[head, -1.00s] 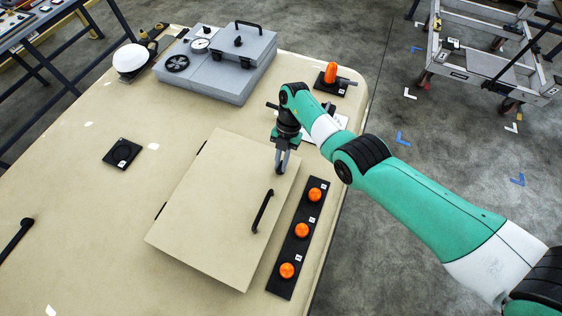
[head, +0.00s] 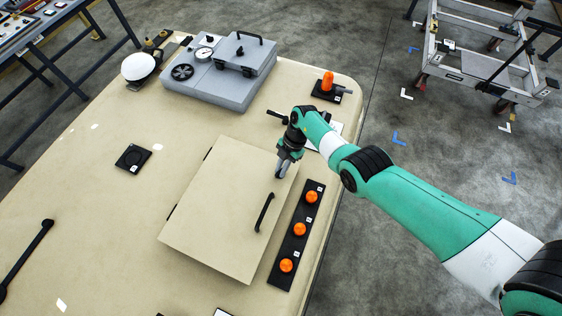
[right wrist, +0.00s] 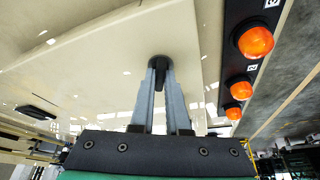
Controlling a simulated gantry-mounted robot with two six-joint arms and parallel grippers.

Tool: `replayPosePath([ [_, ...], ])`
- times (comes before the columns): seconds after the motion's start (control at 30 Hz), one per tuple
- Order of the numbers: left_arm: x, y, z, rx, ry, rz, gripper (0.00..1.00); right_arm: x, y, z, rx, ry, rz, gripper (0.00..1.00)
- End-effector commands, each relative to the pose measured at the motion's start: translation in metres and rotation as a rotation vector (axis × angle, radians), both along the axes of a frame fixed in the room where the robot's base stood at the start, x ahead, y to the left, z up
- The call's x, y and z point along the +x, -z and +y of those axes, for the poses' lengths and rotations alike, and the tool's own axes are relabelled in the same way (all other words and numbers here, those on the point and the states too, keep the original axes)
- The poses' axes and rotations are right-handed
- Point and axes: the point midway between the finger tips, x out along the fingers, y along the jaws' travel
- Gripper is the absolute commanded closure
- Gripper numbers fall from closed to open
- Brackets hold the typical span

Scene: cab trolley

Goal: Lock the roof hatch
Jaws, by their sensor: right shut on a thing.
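The roof hatch (head: 215,215) is a flat beige panel lying on the beige cab roof, with a black bar handle (head: 264,212) near its right edge. It looks closed. My right gripper (head: 280,173) is at the hatch's upper right corner in the head view, pointing down. In the right wrist view its two grey fingers (right wrist: 158,75) are shut on a small black knob (right wrist: 158,61) on the hatch panel. The fingers hide most of the knob, and I cannot tell its turned position. My left gripper is not in view.
A black strip with three orange buttons (head: 299,229) runs along the hatch's right side. A grey box unit (head: 215,85), an orange beacon (head: 328,82) and a white dome (head: 138,67) stand toward the far end. A black rail (head: 24,262) is at the left.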

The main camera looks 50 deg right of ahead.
Motion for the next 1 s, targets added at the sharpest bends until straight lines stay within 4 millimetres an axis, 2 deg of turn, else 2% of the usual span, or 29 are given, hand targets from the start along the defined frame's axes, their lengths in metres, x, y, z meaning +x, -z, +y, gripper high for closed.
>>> replayPosePath([
  [0.03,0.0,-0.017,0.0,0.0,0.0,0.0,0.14,-0.002,-0.008,0.0,0.0,0.044,0.003,1.0],
  [0.4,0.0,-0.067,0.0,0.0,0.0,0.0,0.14,-0.004,-0.007,0.001,0.0,0.397,0.003,1.0],
  [0.7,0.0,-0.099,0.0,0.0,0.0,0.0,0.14,-0.005,-0.005,0.002,-0.001,0.682,0.003,1.0],
  [1.0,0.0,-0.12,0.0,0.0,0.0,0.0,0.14,-0.005,-0.003,0.003,0.0,0.942,0.003,1.0],
])
